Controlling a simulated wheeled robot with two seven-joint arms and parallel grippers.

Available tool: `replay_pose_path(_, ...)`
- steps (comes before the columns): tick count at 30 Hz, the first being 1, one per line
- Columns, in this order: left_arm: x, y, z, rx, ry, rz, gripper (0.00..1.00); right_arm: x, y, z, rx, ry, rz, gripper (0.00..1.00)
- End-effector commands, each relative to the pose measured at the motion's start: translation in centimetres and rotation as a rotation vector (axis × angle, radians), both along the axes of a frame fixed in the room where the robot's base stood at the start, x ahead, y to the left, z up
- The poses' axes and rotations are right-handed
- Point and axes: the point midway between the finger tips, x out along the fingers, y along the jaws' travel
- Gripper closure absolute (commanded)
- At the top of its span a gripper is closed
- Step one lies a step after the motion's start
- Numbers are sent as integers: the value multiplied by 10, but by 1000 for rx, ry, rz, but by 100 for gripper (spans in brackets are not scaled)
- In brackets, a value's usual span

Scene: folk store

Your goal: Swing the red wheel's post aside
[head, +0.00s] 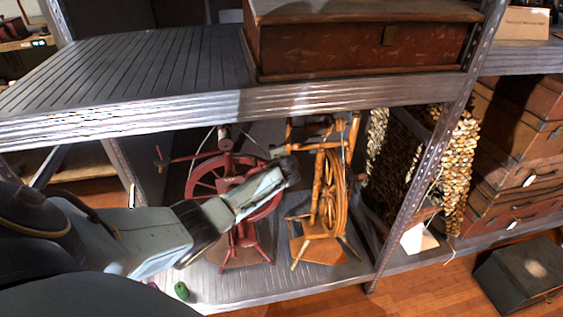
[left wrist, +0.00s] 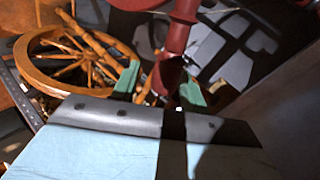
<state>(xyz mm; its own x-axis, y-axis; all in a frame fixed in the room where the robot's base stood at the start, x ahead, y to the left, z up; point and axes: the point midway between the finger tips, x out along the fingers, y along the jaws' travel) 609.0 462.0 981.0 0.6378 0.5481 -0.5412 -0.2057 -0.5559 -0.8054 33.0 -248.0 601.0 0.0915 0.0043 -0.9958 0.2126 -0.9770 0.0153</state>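The red spinning wheel (head: 206,177) stands on the lower shelf, partly hidden behind my left arm. Its upright red post (head: 224,138) rises at the top, with a thin red rod to its left. My left gripper (head: 288,170) reaches across the wheel's right side. In the left wrist view, its green fingertips (left wrist: 160,88) are apart. A dark red turned post (left wrist: 177,38) runs down to between them, nearer the right fingertip; I cannot tell whether they touch. My right gripper is not in view.
An orange wooden spinning wheel (head: 333,190) stands close to the right of my left gripper. The upper metal shelf (head: 130,75) overhangs, carrying a brown chest (head: 360,45). A metal upright (head: 425,160) and stacked cases (head: 520,150) are farther right. A small green object (head: 181,290) lies at the shelf's front.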

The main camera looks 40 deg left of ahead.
Motion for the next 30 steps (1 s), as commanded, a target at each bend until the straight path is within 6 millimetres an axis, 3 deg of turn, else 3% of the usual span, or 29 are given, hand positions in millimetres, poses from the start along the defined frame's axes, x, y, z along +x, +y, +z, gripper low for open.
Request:
replay_pose_path(11,-7,-7,8,0,-3,-1,56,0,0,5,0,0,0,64)
replay_pose_path(30,-69,-59,59,-2,-3,-1,56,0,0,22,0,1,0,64)
